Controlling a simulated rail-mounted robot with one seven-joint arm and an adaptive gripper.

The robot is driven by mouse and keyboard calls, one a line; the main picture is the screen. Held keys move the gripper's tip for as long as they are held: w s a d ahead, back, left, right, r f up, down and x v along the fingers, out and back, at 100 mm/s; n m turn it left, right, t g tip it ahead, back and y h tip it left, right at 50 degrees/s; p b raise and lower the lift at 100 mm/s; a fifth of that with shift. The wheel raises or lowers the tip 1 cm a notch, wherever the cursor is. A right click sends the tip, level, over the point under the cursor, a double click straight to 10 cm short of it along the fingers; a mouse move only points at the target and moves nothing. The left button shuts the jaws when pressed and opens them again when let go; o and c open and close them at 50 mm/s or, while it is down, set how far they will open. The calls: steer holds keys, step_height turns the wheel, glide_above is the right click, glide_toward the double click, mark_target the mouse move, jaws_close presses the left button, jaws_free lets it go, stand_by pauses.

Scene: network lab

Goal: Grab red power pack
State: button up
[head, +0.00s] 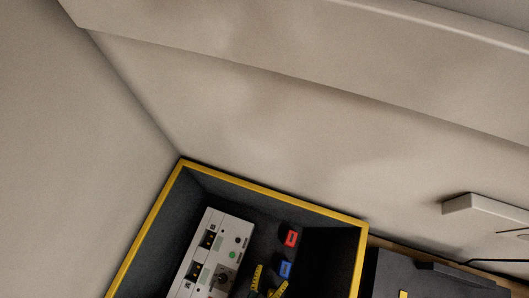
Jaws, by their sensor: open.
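A small red block with a dark marking, which looks like the red power pack (291,239), is in the head view inside a dark, yellow-rimmed bin (275,191). It sits on the right part of the bin floor, toward the back wall. A similar blue block (286,269) lies just below it in the picture, apart from it. My gripper is not recognisable in this view, so its place relative to the red pack does not show.
A pale panel (239,240) with sockets and a green button fills the bin's left part. Yellow pieces with dark marks (257,274) lie below the blue block, cut by the picture edge. A black case (410,275) stands right of the bin. A pale wall (260,120) rises behind.

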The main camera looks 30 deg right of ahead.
steer(key=b, duration=0.3)
glide_toward(291, 240)
steer(key=x, duration=0.4)
steer(key=shift+w+a+f, duration=0.1)
steer(key=shift+a+f, duration=0.15)
steer(key=shift+a, duration=0.05)
steer(key=x, duration=0.3)
steer(key=b+x, duration=0.1)
steer(key=x, duration=0.2)
steer(key=shift+s+d+r, duration=0.2)
steer(key=shift+r, duration=0.05)
steer(key=shift+w+d, duration=0.2)
steer(key=c, duration=1.4)
